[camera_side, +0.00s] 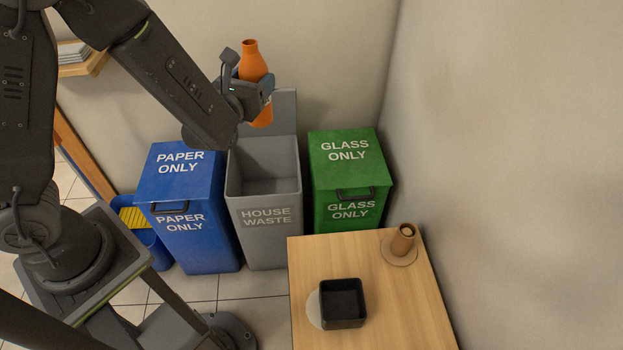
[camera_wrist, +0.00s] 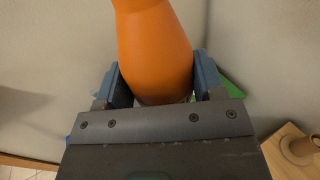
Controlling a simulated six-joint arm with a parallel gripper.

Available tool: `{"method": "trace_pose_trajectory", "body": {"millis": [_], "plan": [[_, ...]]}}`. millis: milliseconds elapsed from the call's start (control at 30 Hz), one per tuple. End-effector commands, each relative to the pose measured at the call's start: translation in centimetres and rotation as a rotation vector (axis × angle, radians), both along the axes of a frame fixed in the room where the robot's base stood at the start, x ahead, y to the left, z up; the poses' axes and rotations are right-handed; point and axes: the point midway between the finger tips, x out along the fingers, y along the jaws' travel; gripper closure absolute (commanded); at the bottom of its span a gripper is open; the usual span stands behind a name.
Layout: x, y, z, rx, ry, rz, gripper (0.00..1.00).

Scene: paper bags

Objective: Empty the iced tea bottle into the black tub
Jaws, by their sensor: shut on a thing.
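An orange bottle (camera_side: 252,62) is held upright by my gripper (camera_side: 256,92), high above the grey bin and away from the table. In the wrist view the bottle (camera_wrist: 155,50) stands between the two blue-grey fingers of my gripper (camera_wrist: 155,84), which are shut on it. Its lower end is partly hidden there by the gripper body. The black tub (camera_side: 343,322) is square and sits on the wooden table, over part of a pale round disc (camera_side: 313,309). My gripper is up and to the left of the tub in the side view.
An open grey house waste bin (camera_side: 265,222) stands between a closed blue paper bin (camera_side: 186,222) and a closed green glass bin (camera_side: 349,170). A brown cylinder (camera_side: 403,240) stands on a round coaster (camera_side: 399,261) at the back of the wooden table (camera_side: 400,320). A wall rises right of the table.

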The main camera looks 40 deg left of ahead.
Motion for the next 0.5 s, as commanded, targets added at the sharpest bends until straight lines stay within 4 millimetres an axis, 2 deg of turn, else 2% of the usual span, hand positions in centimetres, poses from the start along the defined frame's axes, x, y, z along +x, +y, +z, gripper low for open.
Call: {"method": "trace_pose_trajectory", "body": {"millis": [133,267,367,500], "plan": [[0.1,-0.9,-0.5,-0.003,0.001,-0.012,0.66],[0.4,-4.0,-2.4,-0.011,0.009,-0.053,0.66],[0.2,-7.6,-4.8,-0.018,0.015,-0.100,0.66],[-0.9,-13.1,-8.5,-0.023,0.022,-0.171,0.66]]}}
